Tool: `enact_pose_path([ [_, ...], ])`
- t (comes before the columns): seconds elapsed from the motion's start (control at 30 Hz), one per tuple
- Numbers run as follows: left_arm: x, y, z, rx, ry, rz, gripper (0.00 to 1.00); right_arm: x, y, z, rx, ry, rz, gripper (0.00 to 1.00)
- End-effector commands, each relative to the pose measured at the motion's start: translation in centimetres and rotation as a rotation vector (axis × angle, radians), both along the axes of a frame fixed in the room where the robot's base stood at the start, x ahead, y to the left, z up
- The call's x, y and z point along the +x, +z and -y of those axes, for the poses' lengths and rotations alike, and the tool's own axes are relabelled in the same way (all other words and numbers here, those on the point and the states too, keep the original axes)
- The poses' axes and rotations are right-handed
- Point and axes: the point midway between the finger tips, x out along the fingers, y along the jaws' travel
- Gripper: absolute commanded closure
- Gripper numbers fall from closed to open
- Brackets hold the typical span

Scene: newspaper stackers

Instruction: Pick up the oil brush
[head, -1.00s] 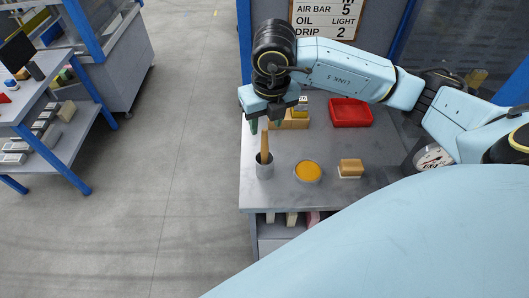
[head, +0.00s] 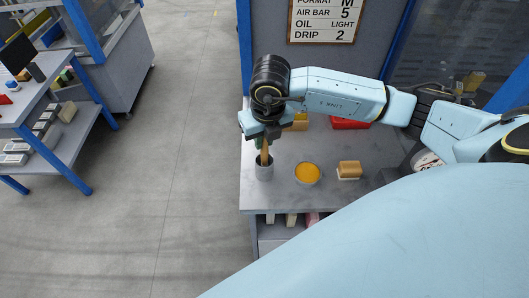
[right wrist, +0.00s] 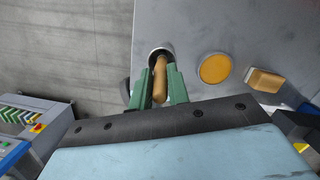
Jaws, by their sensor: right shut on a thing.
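The oil brush shows as a wooden handle standing in a grey cup (head: 264,172) at the left edge of the grey table (head: 330,196). My right gripper (head: 263,146) is over the cup and shut on the oil brush's handle (head: 265,155). In the right wrist view the green fingers of the right gripper (right wrist: 159,88) are on both sides of the wooden handle (right wrist: 159,80), whose lower end is in the cup. The brush's bristles are hidden inside the cup. My left gripper is not in view.
A round tin of orange-yellow contents (head: 307,173) and a tan-topped block (head: 349,170) stand right of the cup. A red tray (head: 348,123) and a yellow-tan box (head: 300,122) are behind, partly covered by my arm. A sign (head: 323,20) hangs at the back.

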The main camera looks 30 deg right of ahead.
Motion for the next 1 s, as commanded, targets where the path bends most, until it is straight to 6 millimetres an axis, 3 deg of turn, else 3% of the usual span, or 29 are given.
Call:
enact_pose_path([
  [0.47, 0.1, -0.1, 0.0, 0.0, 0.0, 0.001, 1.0, 0.1, 0.5, 0.0, 0.001, -0.001, 0.002, 1.0],
  [1.0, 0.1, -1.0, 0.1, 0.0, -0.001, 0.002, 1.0, 0.1, 9.4, 0.0, 0.001, 0.0, 0.003, 1.0],
])
